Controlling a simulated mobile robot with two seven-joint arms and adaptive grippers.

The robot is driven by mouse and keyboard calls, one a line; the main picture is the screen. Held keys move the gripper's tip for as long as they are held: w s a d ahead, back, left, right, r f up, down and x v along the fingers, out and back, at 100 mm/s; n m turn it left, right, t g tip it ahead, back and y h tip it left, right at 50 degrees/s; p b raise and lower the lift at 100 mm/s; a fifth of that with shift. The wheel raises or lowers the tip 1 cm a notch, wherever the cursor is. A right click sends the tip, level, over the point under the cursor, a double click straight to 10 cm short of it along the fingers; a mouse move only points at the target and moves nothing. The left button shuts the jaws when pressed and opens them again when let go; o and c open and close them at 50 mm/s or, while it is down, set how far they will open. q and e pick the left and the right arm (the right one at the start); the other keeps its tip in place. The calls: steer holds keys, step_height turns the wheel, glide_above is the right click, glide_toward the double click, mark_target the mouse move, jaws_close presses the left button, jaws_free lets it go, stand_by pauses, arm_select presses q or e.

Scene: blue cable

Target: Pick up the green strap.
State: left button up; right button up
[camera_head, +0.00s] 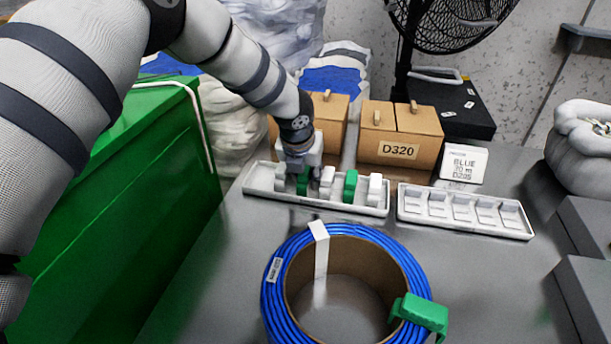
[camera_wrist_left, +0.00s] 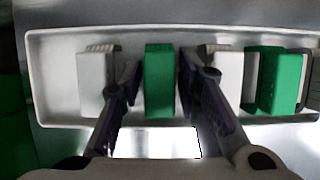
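A long white tray (camera_head: 259,187) holds a row of white and green straps. One green strap (camera_head: 303,185) stands left of the tray's middle, and a second green strap (camera_head: 350,186) stands further right. My left gripper (camera_head: 300,172) is down over the tray from above. In the left wrist view its two fingers (camera_wrist_left: 158,72) are open, one on each side of the first green strap (camera_wrist_left: 159,95), with narrow gaps. White straps (camera_wrist_left: 92,85) stand beyond the fingers. Another green strap (camera_head: 420,312) is around the blue cable coil (camera_head: 277,300). My right gripper is not in view.
An empty slotted white tray (camera_head: 465,222) lies to the right. Cardboard boxes (camera_head: 400,130) and a label card (camera_head: 464,163) stand behind the trays. A green container (camera_head: 110,200) is at the left. Grey table is clear between the coil and the trays.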

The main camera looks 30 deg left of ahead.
arm_select(q)
steer(key=c, duration=0.6)
steer(key=shift+r, duration=0.1)
